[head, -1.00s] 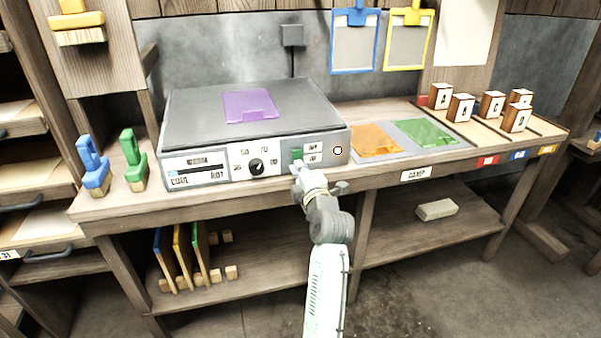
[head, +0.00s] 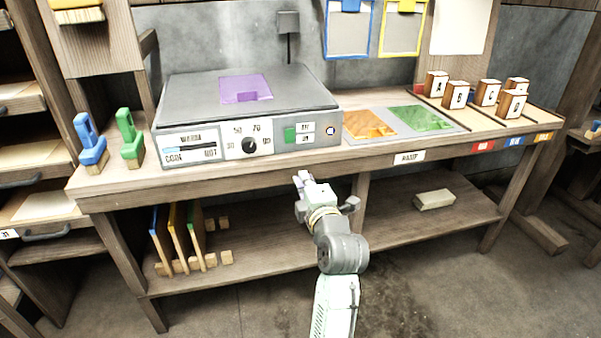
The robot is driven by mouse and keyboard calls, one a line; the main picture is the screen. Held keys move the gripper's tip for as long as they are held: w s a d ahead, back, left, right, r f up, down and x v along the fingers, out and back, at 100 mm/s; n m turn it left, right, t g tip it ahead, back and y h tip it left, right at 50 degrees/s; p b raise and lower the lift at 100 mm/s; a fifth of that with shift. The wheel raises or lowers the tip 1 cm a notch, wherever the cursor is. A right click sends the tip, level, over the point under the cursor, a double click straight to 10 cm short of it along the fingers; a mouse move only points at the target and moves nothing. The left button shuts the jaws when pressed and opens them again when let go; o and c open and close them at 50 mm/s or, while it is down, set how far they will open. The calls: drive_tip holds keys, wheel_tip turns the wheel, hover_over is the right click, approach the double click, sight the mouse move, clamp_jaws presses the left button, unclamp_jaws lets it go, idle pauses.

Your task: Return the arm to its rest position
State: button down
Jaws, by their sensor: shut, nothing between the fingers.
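My gripper (head: 300,181) is shut and empty in the head view. It is in front of the bench's front edge, below the control panel of the grey hot plate, and appears apart from it. My arm reaches up from the bottom of the picture, bent at a grey joint. The hot plate (head: 180,101) stands on the bench with a purple translucent sheet (head: 246,88) on its top.
The wooden bench (head: 120,190) spans the view, with a lower shelf (head: 270,242) bearing upright coloured boards and a pale block (head: 434,199). Orange (head: 369,124) and green (head: 420,118) sheets lie right of the hot plate. Blue (head: 90,142) and green (head: 129,138) handled tools stand left. Floor in front is clear.

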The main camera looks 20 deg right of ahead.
drive_tip(key=shift+s, duration=0.5)
drive_tip(key=shift+a, duration=0.1)
